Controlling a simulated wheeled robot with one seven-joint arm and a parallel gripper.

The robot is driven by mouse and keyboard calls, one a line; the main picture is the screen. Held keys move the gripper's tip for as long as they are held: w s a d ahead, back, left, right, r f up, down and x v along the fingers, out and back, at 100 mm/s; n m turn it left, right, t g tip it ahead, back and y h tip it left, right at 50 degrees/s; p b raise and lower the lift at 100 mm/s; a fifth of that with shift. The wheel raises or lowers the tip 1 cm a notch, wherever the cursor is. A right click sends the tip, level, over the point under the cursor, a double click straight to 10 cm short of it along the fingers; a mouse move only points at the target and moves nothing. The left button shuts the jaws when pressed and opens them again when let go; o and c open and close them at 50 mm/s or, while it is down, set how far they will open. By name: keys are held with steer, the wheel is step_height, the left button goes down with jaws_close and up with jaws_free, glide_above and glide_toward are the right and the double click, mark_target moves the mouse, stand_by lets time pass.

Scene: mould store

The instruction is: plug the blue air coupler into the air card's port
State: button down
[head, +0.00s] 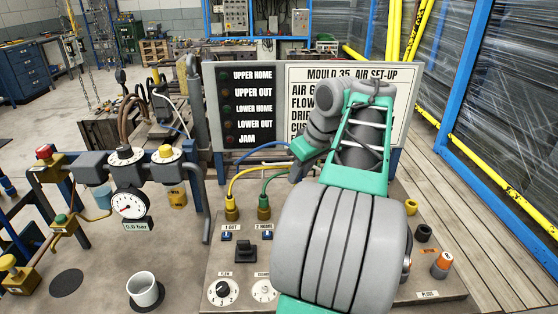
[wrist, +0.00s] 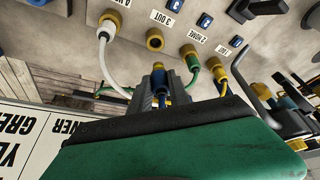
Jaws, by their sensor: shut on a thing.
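In the wrist view, my gripper (wrist: 158,84) is shut on the blue coupler (wrist: 161,97), which shows as a small blue piece between the grey fingers. The empty brass port labelled 3 OUT (wrist: 154,40) is just beyond the fingertips, apart from them. The air card (head: 297,84), headed "MOULD 35 AIR SET-UP", stands at the back in the head view; my arm covers much of its text. Part of it shows upside down at lower left of the wrist view (wrist: 30,140). In the head view, my arm hides the coupler and port 3.
A yellow-hosed coupler (head: 232,208) and a green-hosed coupler (head: 264,207) sit in ports 1 and 2. A white hose (wrist: 104,56) sits in the port beside 3. The pressure gauge (head: 129,205), knobs and a white cup (head: 144,290) stand left.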

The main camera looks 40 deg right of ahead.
steer(key=shift+w+f, duration=0.1)
steer(key=shift+s+f+b, duration=0.2)
steer(key=shift+f+b, duration=0.4)
steer(key=shift+b, duration=0.15)
step_height(320, 180, down, 4)
steer(key=b, duration=0.3)
steer(key=shift+w+r+b, duration=0.1)
steer(key=shift+r+b, duration=0.15)
steer(key=shift+b, duration=0.1)
steer(key=shift+f, duration=0.4)
steer(key=shift+f, duration=0.25)
steer(key=shift+f+b, duration=0.35)
steer(key=shift+b, duration=0.15)
